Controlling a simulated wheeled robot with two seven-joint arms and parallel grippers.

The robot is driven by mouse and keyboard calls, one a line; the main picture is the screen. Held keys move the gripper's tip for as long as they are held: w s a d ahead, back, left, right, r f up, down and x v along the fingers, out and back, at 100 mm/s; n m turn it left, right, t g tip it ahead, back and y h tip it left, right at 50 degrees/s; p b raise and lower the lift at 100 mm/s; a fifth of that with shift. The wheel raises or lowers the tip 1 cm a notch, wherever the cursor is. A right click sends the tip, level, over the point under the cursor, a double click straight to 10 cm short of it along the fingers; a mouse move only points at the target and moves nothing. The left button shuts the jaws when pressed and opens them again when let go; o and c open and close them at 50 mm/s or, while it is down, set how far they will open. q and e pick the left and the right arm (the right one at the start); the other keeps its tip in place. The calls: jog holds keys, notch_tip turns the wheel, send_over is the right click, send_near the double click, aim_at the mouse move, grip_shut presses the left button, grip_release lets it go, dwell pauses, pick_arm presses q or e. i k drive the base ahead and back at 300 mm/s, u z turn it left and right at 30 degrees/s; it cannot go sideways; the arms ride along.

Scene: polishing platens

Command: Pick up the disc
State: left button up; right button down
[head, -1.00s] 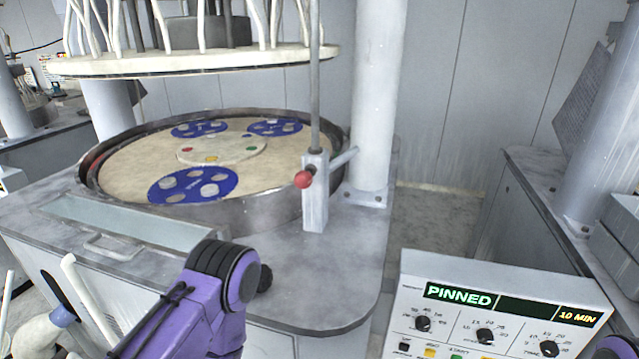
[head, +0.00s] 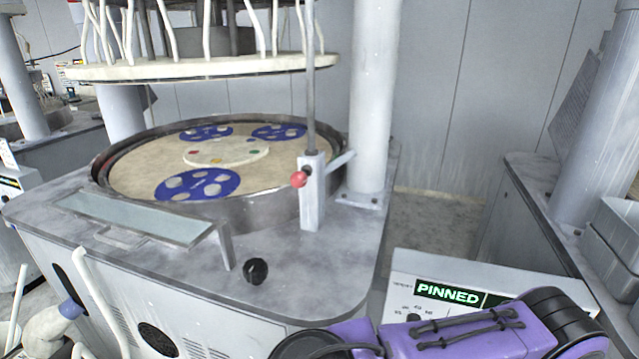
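Three blue discs lie on the tan platen (head: 130,181) of the round polishing machine. One blue disc (head: 219,187) is at the front, one (head: 196,136) at the back left and one (head: 266,133) at the back right. Each carries several grey round pieces. A pale centre plate (head: 221,153) with small coloured marks sits between them. Neither of my grippers shows; only a purple arm link of mine crosses the bottom right, apart from the discs.
A metal rim (head: 262,213) surrounds the platen, with a round plate (head: 200,68) raised above. A post with a red knob (head: 299,179) stands at its right front. A black knob (head: 256,270) is near the front edge.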

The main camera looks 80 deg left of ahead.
aim_at(210, 190)
jog(key=k, duration=2.05)
jog(key=u, duration=0.55)
